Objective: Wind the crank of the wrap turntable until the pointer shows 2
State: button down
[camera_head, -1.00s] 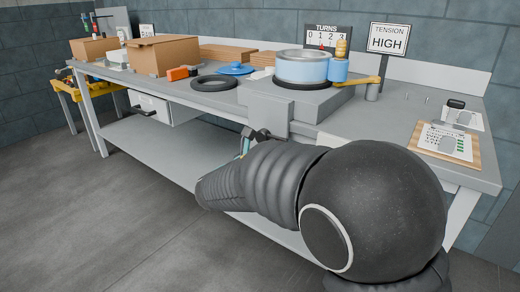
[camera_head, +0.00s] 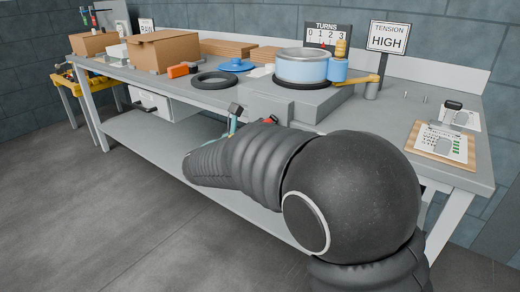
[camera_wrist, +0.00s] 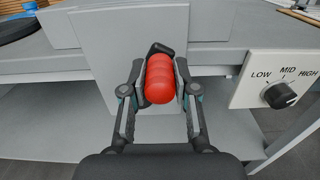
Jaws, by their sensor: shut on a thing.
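The wrap turntable is a grey box (camera_head: 330,102) on the bench with a dark disc under a light blue pot (camera_head: 302,68). The TURNS board (camera_head: 327,35) behind it reads 0 to 3, and its small red pointer (camera_head: 322,46) appears about under 1. In the wrist view, the red crank knob (camera_wrist: 160,88) stands in front of the grey front panel (camera_wrist: 118,38). My gripper (camera_wrist: 160,72) is shut on this knob, one finger on each side. In the head view my arm hides most of the crank; a bit of red (camera_head: 270,120) shows.
A LOW-MID-HIGH dial (camera_wrist: 280,95) sits right of the crank. A black ring (camera_head: 214,80), a blue lid (camera_head: 236,65) and a cardboard box (camera_head: 158,51) lie left; a clipboard (camera_head: 440,145) lies right.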

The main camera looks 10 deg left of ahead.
jog(key=shift+w+a, duration=0.1)
jog(key=shift+a, duration=0.5)
jog(key=shift+w+a+r, duration=0.1)
jog(key=shift+w+a, duration=0.15)
jog(key=shift+a, duration=0.35)
jog(key=shift+w+a+f, duration=0.1)
jog(key=shift+w+a, duration=0.2)
jog(key=shift+a, duration=0.35)
jog(key=shift+w+a+r, duration=0.1)
jog(key=shift+w+a, duration=0.15)
jog(key=shift+a, duration=0.35)
jog(key=shift+w+a+f, duration=0.35)
jog(key=shift+a+f, duration=0.2)
jog(key=shift+a, duration=0.25)
jog(key=shift+w+a+f, duration=0.35)
jog(key=shift+a+f, duration=0.2)
jog(key=shift+a, duration=0.25)
